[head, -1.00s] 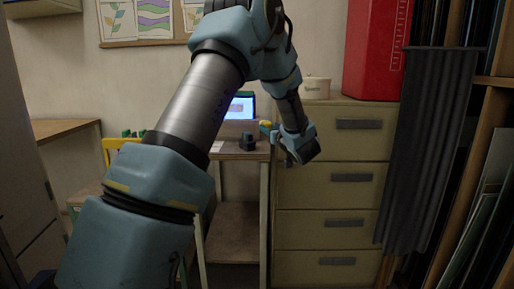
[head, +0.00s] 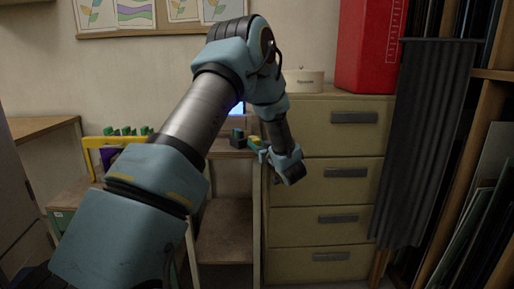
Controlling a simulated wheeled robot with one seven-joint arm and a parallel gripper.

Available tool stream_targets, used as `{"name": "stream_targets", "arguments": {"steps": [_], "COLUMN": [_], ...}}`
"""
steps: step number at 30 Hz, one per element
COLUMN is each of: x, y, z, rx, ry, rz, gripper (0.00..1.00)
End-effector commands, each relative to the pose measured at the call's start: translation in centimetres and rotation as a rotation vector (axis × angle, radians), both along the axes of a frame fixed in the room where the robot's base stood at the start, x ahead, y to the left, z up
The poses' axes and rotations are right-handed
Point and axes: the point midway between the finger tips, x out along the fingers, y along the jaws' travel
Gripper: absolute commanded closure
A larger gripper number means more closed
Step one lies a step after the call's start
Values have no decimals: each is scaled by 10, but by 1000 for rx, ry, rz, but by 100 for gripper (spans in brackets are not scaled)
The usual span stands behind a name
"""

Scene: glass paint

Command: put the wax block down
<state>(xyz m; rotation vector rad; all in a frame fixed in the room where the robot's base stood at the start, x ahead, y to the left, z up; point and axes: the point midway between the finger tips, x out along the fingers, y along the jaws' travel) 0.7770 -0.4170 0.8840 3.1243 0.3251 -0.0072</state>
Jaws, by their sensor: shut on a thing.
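My gripper (head: 261,151) hangs over the right end of the small table (head: 225,153), beside the drawer cabinet. It is shut on a small yellow-green piece (head: 255,140), which I take for the wax block. The piece is close above or at the tabletop; I cannot tell whether it touches. Part of it is hidden by the gripper. A dark block-like object (head: 238,138) stands on the table just left of it.
The cream drawer cabinet (head: 297,210) stands close right of my gripper, with a round pot (head: 304,80) and a red container (head: 365,45) on top. A partly hidden lit screen (head: 237,108) is behind. A yellow frame (head: 87,158) and green-topped items (head: 127,131) are at left.

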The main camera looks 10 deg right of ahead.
Motion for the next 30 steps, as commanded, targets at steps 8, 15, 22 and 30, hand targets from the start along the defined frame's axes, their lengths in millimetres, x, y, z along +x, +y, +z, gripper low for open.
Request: {"name": "stream_targets", "arguments": {"steps": [8, 15, 22, 30], "x": [0, 0, 0, 0], "y": [0, 0, 0, 0], "z": [-10, -14, -13, -12], "rx": [-1, -1, 0, -1], "ry": [-2, -1, -1, -1], "rz": [-1, 0, 0, 0], "gripper": [100, 62, 36, 36]}}
